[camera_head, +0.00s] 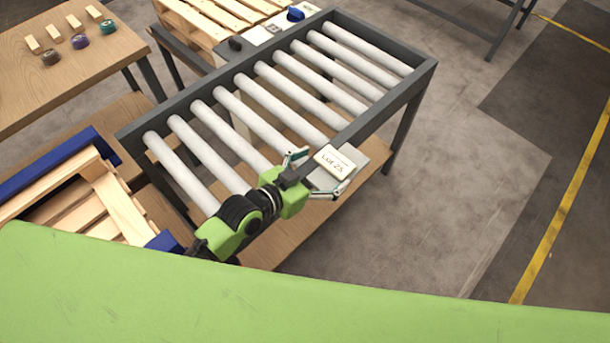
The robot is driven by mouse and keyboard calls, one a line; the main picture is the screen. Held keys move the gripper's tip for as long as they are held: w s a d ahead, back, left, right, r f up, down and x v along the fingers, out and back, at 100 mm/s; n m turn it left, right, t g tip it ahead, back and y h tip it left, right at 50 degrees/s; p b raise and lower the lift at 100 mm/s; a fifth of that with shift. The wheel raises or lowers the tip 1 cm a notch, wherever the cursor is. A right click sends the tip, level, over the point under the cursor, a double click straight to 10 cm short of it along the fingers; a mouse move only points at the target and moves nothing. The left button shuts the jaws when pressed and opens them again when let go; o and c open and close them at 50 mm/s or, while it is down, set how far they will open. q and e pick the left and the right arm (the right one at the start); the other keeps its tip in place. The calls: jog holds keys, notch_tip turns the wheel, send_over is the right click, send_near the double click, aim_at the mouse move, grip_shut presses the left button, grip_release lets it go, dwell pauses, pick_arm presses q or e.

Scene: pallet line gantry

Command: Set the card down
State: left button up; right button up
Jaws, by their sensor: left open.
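I cannot tell whether a finger touches the card. Part of the plate is hidden by the card and gripper. My right gripper is not in view.
The roller conveyor (424,70) fills the middle. A wooden table (35,88) with several small tags and colored rolls stands at upper left. Blue-cornered wooden frames (60,155) are at left. A pallet (205,22) lies behind. Floor at right is clear.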

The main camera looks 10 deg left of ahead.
pick_arm(q)
jog(key=v, duration=0.9)
jog(key=shift+s+a, duration=0.25)
jog(key=shift+s, duration=0.05)
jog(key=shift+r, duration=0.1)
